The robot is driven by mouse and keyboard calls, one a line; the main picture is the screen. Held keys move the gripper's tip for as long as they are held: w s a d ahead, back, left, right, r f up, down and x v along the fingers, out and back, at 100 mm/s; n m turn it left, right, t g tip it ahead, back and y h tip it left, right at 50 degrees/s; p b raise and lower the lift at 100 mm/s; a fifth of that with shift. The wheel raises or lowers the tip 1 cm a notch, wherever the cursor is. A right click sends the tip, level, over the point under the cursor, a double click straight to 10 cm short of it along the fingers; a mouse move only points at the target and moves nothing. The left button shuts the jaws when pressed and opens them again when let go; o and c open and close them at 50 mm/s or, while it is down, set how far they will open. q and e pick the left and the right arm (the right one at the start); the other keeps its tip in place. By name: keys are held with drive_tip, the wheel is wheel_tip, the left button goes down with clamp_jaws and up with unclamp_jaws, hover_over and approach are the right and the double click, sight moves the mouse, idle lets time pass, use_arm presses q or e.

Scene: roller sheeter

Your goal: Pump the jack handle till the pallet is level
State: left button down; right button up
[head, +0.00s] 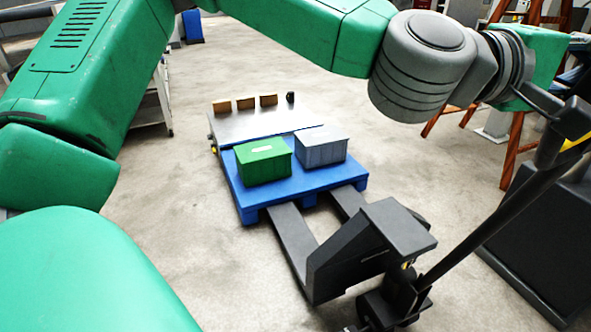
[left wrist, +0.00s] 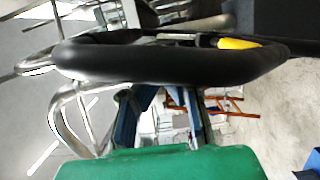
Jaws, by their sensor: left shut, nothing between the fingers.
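The black pallet jack (head: 345,250) stands at lower centre, its forks under the blue pallet (head: 310,183). A green box (head: 262,165) and a grey box (head: 321,150) sit on the pallet. The pallet's far side meets a flat metal plate (head: 250,125); I cannot tell their height difference. The jack handle (head: 500,215) slants up right to a black loop grip, which crosses the left wrist view (left wrist: 170,62) with a yellow lever. My left gripper (head: 545,75) is at this grip, shut with nothing held; its fingers are not clearly visible. My right gripper is not in view.
Several small brown blocks (head: 245,103) stand on the metal plate. A dark cabinet (head: 535,245) stands right of the handle, close to it. Orange ladder-like legs (head: 520,125) stand behind it. A shelf unit (head: 152,105) is at left. Floor left of the pallet is clear.

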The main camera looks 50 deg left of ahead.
use_arm(q)
drive_tip(key=d, duration=0.1)
drive_tip(key=s+d, duration=0.1)
drive_tip(key=d, duration=0.1)
drive_tip(key=shift+s+d+f, duration=0.15)
drive_tip(key=shift+d+f, duration=0.2)
drive_tip(key=shift+f, duration=0.05)
drive_tip(key=d, duration=0.1)
drive_tip(key=s+d+f+b, duration=0.1)
drive_tip(key=d, duration=0.1)
drive_tip(key=s+d, duration=0.1)
drive_tip(key=d, duration=0.1)
drive_tip(key=shift+d+f, duration=0.1)
drive_tip(key=shift+f, duration=0.25)
drive_tip(key=shift+b, duration=0.3)
